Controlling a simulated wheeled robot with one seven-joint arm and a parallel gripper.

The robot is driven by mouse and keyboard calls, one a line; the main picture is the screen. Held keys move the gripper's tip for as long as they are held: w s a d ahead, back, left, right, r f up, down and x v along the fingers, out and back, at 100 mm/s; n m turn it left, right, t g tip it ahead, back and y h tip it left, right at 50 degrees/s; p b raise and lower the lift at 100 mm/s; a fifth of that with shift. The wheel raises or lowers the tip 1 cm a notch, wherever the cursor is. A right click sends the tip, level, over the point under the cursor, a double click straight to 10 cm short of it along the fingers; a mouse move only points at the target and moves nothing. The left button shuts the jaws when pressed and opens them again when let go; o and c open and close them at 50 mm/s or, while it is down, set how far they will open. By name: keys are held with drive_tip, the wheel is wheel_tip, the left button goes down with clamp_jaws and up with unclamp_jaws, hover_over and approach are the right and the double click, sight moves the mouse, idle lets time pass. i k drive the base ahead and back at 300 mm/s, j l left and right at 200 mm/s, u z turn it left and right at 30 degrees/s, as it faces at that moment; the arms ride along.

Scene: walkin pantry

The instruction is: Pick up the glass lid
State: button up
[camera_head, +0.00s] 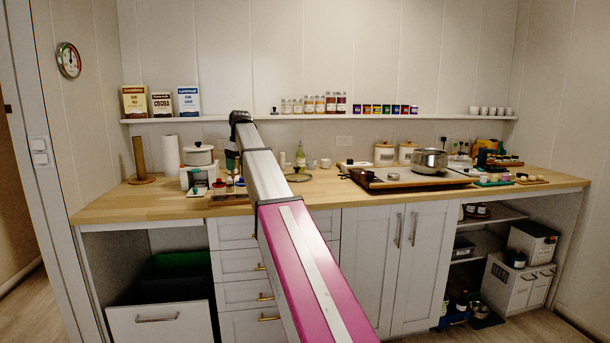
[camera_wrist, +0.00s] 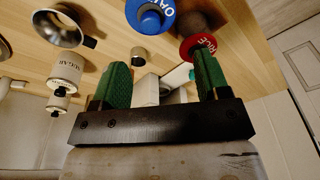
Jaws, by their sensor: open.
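In the head view, a round, flat, see-through disc with a dark rim, which looks like the glass lid (camera_head: 298,177), lies on the wooden counter just right of my arm. I cannot make it out clearly in the wrist view. My gripper (camera_wrist: 163,65) shows in the wrist view with its two green fingers spread apart and nothing held between them. In the head view my arm reaches over the counter, and its end is mostly hidden behind the arm links.
In the wrist view, a blue-lidded jar (camera_wrist: 150,18), a red-lidded jar (camera_wrist: 198,47), a steel funnel-like thing (camera_wrist: 58,30) and a sugar canister (camera_wrist: 66,68) surround my fingers. In the head view, a steel pot (camera_head: 430,161) stands right on the cooktop.

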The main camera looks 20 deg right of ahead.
sight(296, 177)
drive_tip(key=i+l, duration=0.15)
drive_tip(key=l, duration=0.2)
drive_tip(key=i+l, duration=0.15)
drive_tip(key=l, duration=0.2)
drive_tip(key=i+l, duration=0.15)
drive_tip(key=l, duration=0.15)
drive_tip(key=i+l, duration=0.15)
drive_tip(key=l, duration=0.2)
drive_tip(key=i+l, duration=0.15)
drive_tip(key=l, duration=0.2)
